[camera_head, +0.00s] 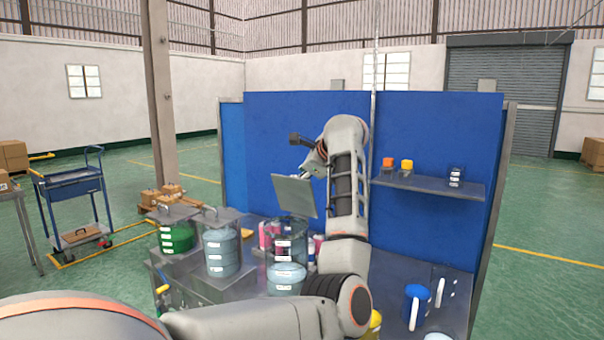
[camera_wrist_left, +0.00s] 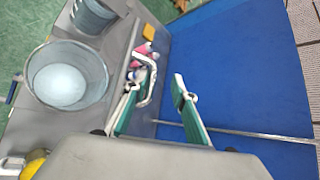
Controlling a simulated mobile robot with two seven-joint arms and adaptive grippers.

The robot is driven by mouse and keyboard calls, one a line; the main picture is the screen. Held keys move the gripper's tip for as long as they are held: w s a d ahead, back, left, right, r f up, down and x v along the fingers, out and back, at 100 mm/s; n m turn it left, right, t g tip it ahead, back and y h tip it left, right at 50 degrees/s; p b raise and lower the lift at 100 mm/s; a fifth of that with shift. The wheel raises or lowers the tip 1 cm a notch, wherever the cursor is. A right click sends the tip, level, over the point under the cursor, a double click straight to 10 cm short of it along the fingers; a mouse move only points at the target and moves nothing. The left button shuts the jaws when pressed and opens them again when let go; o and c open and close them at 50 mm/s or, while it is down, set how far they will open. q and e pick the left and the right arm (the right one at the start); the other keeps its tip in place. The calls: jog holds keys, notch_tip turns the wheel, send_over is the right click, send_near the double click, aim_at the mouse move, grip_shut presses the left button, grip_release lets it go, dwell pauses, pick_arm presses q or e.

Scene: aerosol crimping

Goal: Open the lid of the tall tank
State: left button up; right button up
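The tall tank (camera_head: 286,243) is a clear cylinder with pale blue contents, in the middle of the bench. In the left wrist view its open round mouth (camera_wrist_left: 66,76) shows at left. Its grey square lid (camera_head: 294,195) stands steeply tilted above the rim. My left gripper (camera_head: 308,168) is at the lid's upper part, partly hidden. In the left wrist view my left gripper (camera_wrist_left: 166,88) has its two green fingers apart. A pale U-shaped handle (camera_wrist_left: 150,85) is by the left finger; I cannot tell whether they touch. My right gripper is not in view.
Two lidded tanks stand left of it, one green (camera_head: 177,237) and one pale blue (camera_head: 221,252). Pink bottles (camera_head: 265,235) are behind. A blue wall panel (camera_head: 440,135) with a shelf (camera_head: 430,187) closes the back.

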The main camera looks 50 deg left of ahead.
pick_arm(q)
jog(key=shift+w+d+f, duration=0.15)
jog(key=shift+f, duration=0.3)
jog(key=shift+w+d+f, duration=0.15)
jog(key=shift+f, duration=0.3)
jog(key=d+r+p, duration=0.3)
jog(key=d+r, duration=0.2)
jog(key=r, duration=0.1)
jog(key=shift+w+d+r+p, duration=0.3)
jog(key=shift+w+r+p, duration=0.05)
jog(key=shift+r+p, duration=0.05)
dwell(0.3)
jog(key=shift+d+r, duration=0.1)
